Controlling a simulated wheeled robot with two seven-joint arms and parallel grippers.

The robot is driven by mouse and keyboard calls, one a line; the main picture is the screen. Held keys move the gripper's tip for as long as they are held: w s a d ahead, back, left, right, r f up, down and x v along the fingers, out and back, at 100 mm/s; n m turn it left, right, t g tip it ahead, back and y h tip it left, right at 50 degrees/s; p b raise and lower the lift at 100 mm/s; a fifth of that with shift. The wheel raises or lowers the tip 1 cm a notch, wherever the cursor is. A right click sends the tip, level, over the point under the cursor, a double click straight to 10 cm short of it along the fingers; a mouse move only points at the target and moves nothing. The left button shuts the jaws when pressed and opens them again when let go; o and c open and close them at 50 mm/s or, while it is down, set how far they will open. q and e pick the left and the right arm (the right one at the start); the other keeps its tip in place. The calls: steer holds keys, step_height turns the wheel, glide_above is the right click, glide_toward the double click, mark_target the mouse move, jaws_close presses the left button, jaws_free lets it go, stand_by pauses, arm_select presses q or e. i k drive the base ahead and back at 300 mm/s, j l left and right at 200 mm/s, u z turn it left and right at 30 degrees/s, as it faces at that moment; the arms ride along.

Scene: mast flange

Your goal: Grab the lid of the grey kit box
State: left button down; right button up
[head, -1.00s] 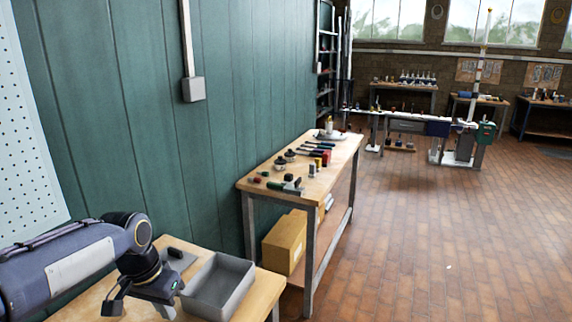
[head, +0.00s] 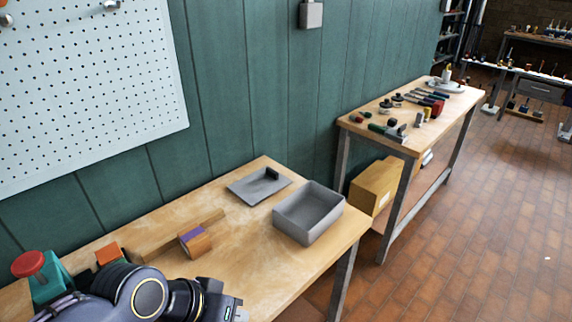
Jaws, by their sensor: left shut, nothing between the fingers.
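The grey lid (head: 245,190) lies flat on the near wooden workbench, close to the wall, with a dark block-shaped handle on its right part. The open grey kit box (head: 308,216) stands just right of the lid, near the bench's right end, and looks empty. My left gripper (head: 238,314) is at the bottom edge of the view, in front of the lid and box and apart from both. It is shut with nothing in it, and its fingertips are mostly cut off by the frame. My right gripper is out of view.
A wooden block with a purple top (head: 195,241) sits left of the lid. A teal box with a red knob (head: 45,277) and an orange block (head: 108,254) are farther left. A pegboard (head: 80,90) hangs behind. Bare bench lies in front of the lid.

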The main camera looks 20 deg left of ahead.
mark_target(253, 188)
steer(key=k+j+u, duration=0.15)
steer(key=k+u, duration=0.2)
steer(key=k, duration=0.3)
steer(key=u, duration=0.45)
steer(key=l+u, duration=0.1)
steer(key=u, duration=0.4)
steer(key=i+u, duration=0.1)
steer(key=u, duration=0.35)
steer(key=l+u, duration=0.15)
steer(key=u, duration=0.8)
steer(key=l, duration=1.1)
steer(key=l+u, duration=0.15)
steer(key=l, duration=0.95)
steer(key=k, duration=0.05)
